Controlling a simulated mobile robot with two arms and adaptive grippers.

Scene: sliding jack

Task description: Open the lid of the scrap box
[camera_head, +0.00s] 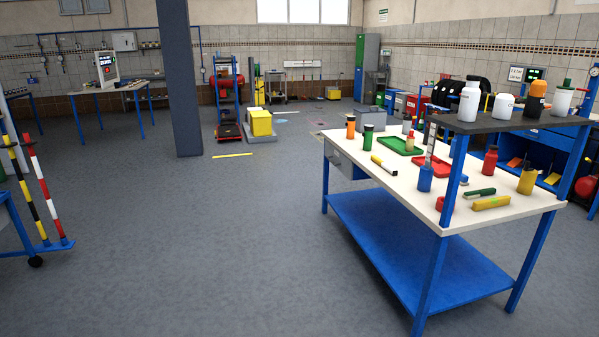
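No box in view can be read as the scrap box for certain. A yellow box (261,122) stands on the floor at the back, on a low grey base, beside a red and blue upright machine (227,100). A smaller yellow box (332,93) is farther back near the far wall. A grey box (373,119) is at the far end of the workbench. Lids on these are too small to make out. Neither of my grippers is in view.
A blue-legged workbench (385,160) with bottles, tools and trays fills the right. A dark blue pillar (181,80) stands left of centre. Striped poles (48,190) and a wheeled blue frame are at the left edge. The grey floor (220,240) between is clear.

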